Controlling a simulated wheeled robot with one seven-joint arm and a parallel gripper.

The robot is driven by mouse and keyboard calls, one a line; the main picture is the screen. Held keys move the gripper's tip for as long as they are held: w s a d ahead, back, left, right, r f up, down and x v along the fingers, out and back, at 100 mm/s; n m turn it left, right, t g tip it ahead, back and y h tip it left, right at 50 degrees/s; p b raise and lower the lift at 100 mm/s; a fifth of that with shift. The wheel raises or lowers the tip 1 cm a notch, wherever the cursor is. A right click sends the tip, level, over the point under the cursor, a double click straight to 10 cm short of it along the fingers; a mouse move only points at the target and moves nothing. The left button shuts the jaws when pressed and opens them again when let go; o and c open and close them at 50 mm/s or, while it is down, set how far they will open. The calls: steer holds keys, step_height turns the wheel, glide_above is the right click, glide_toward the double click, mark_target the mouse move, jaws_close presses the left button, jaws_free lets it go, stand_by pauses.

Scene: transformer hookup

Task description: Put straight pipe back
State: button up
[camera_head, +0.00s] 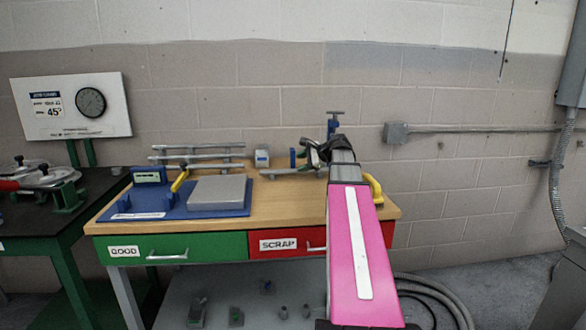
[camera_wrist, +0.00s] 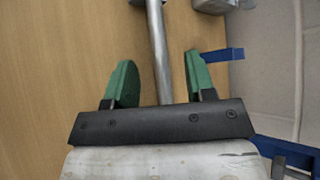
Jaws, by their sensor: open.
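A straight grey pipe (camera_wrist: 158,50) runs lengthwise between the spread green fingers of my gripper (camera_wrist: 159,75) in the wrist view. Its near end is hidden behind the dark gripper body. There is a gap on each side of it, and no finger visibly touches it. In the head view a grey pipe (camera_head: 285,172) lies low over the back of the wooden bench, its right end by my gripper (camera_head: 316,152). My gripper is open. Whether the pipe rests in a holder is hidden by my arm.
The wooden bench (camera_head: 285,208) has a green GOOD drawer (camera_head: 205,250) and a red SCRAP drawer (camera_head: 270,245). A blue board with a grey plate (camera_head: 217,191) stands left. Rails (camera_head: 197,156) stand behind it. A blue clamp post (camera_head: 334,125) rises behind my gripper.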

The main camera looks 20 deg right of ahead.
steer(key=shift+v, duration=2.15)
